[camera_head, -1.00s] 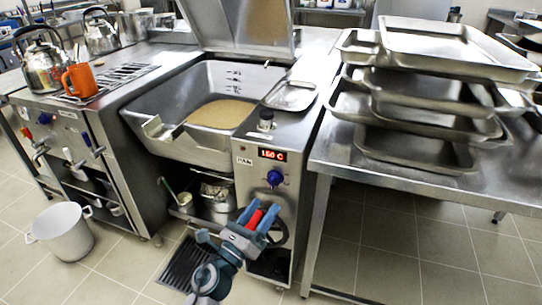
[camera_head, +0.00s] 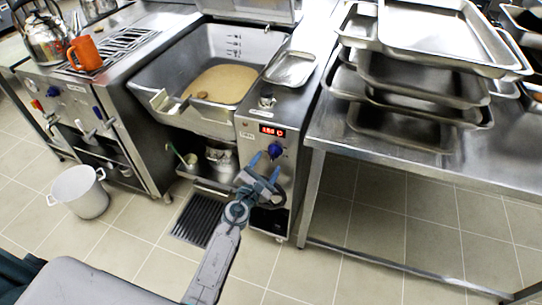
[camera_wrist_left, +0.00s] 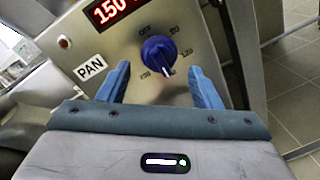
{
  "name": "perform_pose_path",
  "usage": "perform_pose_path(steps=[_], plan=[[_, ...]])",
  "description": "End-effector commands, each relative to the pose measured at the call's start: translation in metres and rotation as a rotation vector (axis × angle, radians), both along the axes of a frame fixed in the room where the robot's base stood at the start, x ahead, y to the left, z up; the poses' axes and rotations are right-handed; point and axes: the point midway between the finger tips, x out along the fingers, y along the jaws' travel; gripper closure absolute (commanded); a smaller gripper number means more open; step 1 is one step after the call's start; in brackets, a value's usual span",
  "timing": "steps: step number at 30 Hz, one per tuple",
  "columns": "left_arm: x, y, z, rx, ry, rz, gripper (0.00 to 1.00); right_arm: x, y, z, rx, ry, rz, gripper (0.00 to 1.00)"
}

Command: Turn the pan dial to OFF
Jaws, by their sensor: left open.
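The blue pan dial (camera_head: 275,151) is on the front panel of the tilting pan (camera_head: 184,111), below a red display. In the left wrist view the dial (camera_wrist_left: 159,54) sits beside the PAN label (camera_wrist_left: 90,69). Its white mark points down and slightly right, away from OFF at its upper left. The display (camera_wrist_left: 107,14) there reads 150. My left gripper (camera_head: 264,169) is open and empty, just in front of and below the dial. In the wrist view its blue fingers stand on either side of the dial, apart from it. My right gripper is not in view.
A steel table with stacked trays (camera_head: 425,75) stands right of the pan unit. A stove with a kettle (camera_head: 45,42) and an orange mug (camera_head: 86,53) is on the left. A white pot (camera_head: 80,192) stands on the floor. The floor in front is mostly clear.

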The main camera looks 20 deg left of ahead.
Motion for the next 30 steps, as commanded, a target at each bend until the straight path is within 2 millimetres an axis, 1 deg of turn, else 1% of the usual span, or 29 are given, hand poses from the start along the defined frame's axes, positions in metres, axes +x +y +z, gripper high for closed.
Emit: perform_pose_path(steps=[1, 3, 7, 12, 18, 20, 21, 25, 26, 30], plan=[[0.010, -0.001, 0.001, 0.000, -0.001, 0.000, 0.42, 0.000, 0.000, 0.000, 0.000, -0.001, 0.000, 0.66], [0.020, -0.002, 0.001, 0.000, -0.001, 0.000, 0.42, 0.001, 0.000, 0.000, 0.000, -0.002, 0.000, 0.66], [0.033, -0.004, 0.000, -0.001, -0.001, -0.001, 0.42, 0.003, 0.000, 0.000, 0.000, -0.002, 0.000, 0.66], [0.039, -0.005, 0.000, -0.001, 0.000, 0.000, 0.42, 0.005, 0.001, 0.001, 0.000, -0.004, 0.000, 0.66], [0.039, -0.005, 0.000, -0.002, 0.000, 0.000, 0.42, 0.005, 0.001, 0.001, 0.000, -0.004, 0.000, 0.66], [0.039, -0.005, 0.000, -0.002, 0.000, 0.000, 0.51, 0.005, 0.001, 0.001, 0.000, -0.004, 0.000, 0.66], [0.039, -0.005, 0.000, -0.002, 0.000, 0.000, 0.59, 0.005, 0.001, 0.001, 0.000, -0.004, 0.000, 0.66], [0.039, -0.005, 0.000, -0.002, 0.001, -0.001, 0.85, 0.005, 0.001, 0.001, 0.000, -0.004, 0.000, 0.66], [0.039, -0.005, 0.000, -0.002, 0.001, -0.001, 0.86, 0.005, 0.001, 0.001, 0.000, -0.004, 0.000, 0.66], [0.039, -0.005, 0.000, -0.006, 0.000, -0.001, 0.86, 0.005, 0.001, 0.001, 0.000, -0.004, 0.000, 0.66]])
